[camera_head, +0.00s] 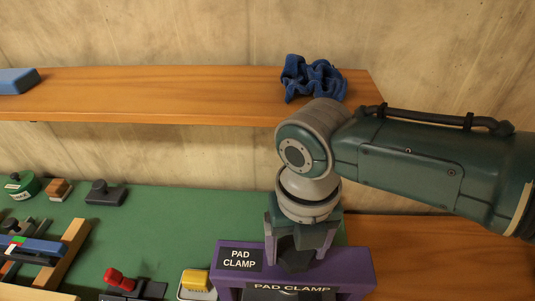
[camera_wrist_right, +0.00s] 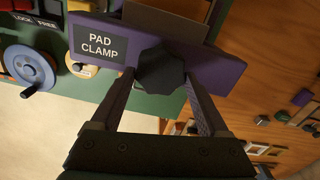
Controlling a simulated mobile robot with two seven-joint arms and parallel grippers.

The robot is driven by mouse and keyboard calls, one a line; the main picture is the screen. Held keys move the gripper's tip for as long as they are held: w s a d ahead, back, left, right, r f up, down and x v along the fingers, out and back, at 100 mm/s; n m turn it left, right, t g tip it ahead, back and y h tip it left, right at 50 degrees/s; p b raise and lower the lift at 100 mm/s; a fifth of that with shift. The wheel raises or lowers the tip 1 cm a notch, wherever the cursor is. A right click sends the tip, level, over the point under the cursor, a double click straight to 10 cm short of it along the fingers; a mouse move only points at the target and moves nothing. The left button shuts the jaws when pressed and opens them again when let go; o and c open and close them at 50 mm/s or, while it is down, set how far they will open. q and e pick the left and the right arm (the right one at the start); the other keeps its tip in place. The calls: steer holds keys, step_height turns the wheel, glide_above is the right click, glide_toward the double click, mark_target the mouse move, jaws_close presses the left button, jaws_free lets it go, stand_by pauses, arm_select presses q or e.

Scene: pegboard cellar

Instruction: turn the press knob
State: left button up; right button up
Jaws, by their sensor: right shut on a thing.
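The press is a purple frame (camera_head: 355,278) labelled "PAD CLAMP", low in the head view. It also crosses the top of the right wrist view (camera_wrist_right: 222,70). Its dark faceted knob (camera_wrist_right: 162,72) sits on top of the purple crossbar, beside the white-lettered label. My right gripper (camera_head: 300,238) comes down on it from above, with one finger on each side. In the right wrist view the gripper (camera_wrist_right: 160,84) is shut on the knob. In the head view the knob is partly hidden by the fingers. My left gripper is in neither view.
A wooden shelf (camera_head: 170,97) with a crumpled blue cloth (camera_head: 313,79) hangs behind my right arm. On the green mat (camera_head: 150,222) lie a red-handled tool (camera_head: 119,279), a yellow-topped pad (camera_head: 197,281) and a dark block (camera_head: 106,194). A blue handwheel (camera_wrist_right: 28,68) is near the press.

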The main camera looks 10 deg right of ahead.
steer(key=shift+n, duration=0.4)
steer(key=o, duration=1.2)
steer(key=shift+o, duration=0.2)
step_height(320, 180, up, 10)
steer(key=shift+p, duration=0.45)
